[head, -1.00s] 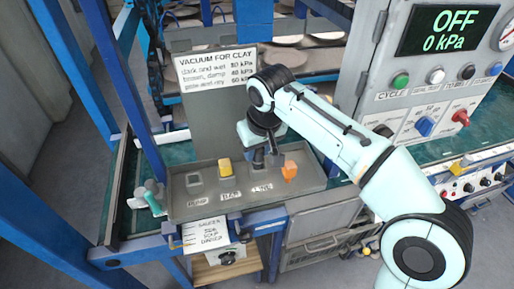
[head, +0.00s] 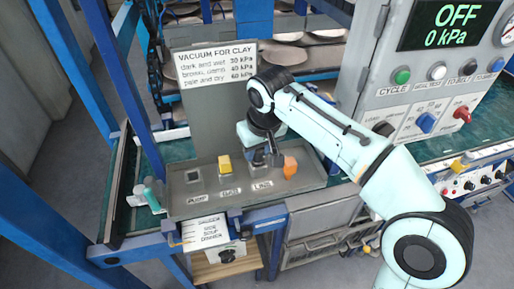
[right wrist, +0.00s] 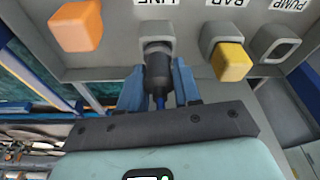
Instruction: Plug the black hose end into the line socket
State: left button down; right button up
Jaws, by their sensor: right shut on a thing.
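The black hose end (right wrist: 157,68) is between the blue fingers of my right gripper (right wrist: 158,88), which is shut on it. In the right wrist view its front meets the square grey mouth of the line socket (right wrist: 157,42), lined up with it under the LINE label. How deep it sits in the socket I cannot tell. In the head view my right gripper (head: 268,158) is low over the grey panel at the line position, and the arm hides most of the hose end and socket. My left gripper is not in view.
An orange block (head: 290,167) stands close beside the gripper. A yellow block (head: 225,164) sits on the BAR socket, and the PUMP socket (head: 193,176) is empty. A sign board (head: 215,65) stands behind the panel. The control box (head: 450,30) reads OFF, 0 kPa.

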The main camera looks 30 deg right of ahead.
jog(key=o, duration=1.1)
jog(key=shift+r, duration=0.1)
pick_arm(q)
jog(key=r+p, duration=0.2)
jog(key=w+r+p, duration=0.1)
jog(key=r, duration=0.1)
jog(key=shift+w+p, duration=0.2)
jog(key=shift+p, duration=0.2)
pick_arm(e)
jog(key=v, duration=1.3)
jog(key=shift+r, duration=0.15)
